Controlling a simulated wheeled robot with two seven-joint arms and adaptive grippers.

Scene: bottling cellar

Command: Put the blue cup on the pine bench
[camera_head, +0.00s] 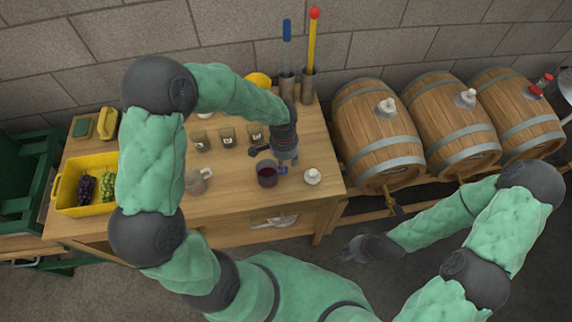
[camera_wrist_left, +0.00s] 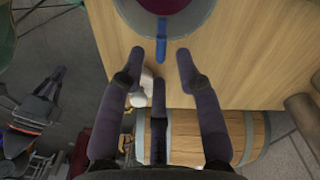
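A grey cup with a blue handle and dark red contents (camera_head: 267,175) stands on the wooden bench (camera_head: 235,205), near its front edge; I see no other blue cup. In the left wrist view its blue handle (camera_wrist_left: 162,38) points toward my left gripper (camera_wrist_left: 161,62). The fingers there are spread, with nothing gripped. In the head view my left gripper (camera_head: 281,160) hangs pointing down just behind and right of the cup. My right gripper (camera_head: 352,254) is low in front of the barrels, away from the bench; its fingers are too dark to read.
A white knobbed item (camera_head: 312,177) stands right of the cup. A glass mug (camera_head: 197,182) and several jars (camera_head: 228,137) stand to the left and behind. A yellow crate (camera_head: 87,208) holds grapes at the left. Barrels (camera_head: 375,130) line the right.

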